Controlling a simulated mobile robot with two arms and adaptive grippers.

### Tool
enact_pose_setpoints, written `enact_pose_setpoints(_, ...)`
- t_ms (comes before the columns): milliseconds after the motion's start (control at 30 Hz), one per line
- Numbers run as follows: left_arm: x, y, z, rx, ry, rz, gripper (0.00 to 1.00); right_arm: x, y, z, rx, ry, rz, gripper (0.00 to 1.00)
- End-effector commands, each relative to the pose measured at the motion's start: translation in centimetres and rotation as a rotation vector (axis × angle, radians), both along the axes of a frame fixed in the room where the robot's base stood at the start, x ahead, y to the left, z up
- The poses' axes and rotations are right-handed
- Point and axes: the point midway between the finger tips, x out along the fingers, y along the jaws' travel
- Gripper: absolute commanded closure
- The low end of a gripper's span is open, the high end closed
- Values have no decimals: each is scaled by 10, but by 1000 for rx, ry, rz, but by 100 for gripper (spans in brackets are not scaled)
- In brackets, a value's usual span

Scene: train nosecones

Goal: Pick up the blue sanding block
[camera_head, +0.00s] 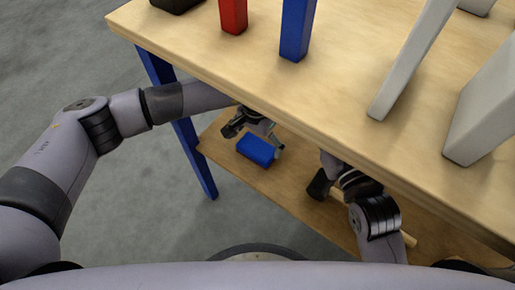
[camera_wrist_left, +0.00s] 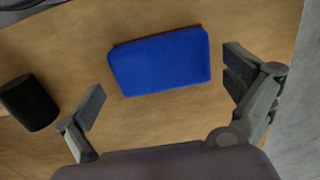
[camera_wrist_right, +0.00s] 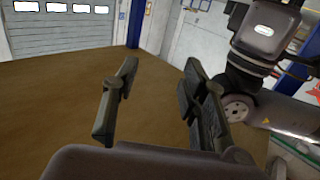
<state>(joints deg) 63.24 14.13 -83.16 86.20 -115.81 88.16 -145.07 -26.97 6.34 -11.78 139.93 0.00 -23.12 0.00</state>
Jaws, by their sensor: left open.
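The blue sanding block (camera_head: 257,150) lies flat on the lower wooden shelf, near its left end. In the left wrist view the block (camera_wrist_left: 160,62) shows its blue top and a thin reddish-brown edge on its far side. My left gripper (camera_head: 256,128) is open just above the block, partly hidden by the tabletop edge. In the left wrist view the fingers (camera_wrist_left: 165,88) stand on either side of the block, apart from it, with nothing between the tips. My right gripper (camera_wrist_right: 158,85) is open and empty; in the head view its fingers are hidden under the tabletop.
The wooden tabletop (camera_head: 200,50) overhangs the shelf (camera_head: 290,185). A blue table leg (camera_head: 190,150) stands left of the block. A black mallet-like head (camera_head: 320,185) lies on the shelf right of the block. Red (camera_head: 233,15), blue (camera_head: 297,30) and grey pieces (camera_head: 415,60) stand on top.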

Motion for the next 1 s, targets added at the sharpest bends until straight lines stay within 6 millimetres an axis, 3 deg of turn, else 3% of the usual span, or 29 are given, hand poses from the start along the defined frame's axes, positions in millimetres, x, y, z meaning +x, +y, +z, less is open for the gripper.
enact_pose_setpoints(200, 0, 0, -27, 0, 2, 0, 0, 0, 4, 28, 42, -159, 9, 60)
enact_pose_setpoints(533, 1, 0, -32, 1, -1, 0, 0, -1, 5, 37, 52, -198, 12, 60)
enact_pose_setpoints(1000, 1, 1, -31, 1, -1, 0, 31, -1, 5, 37, 52, -197, 12, 60)
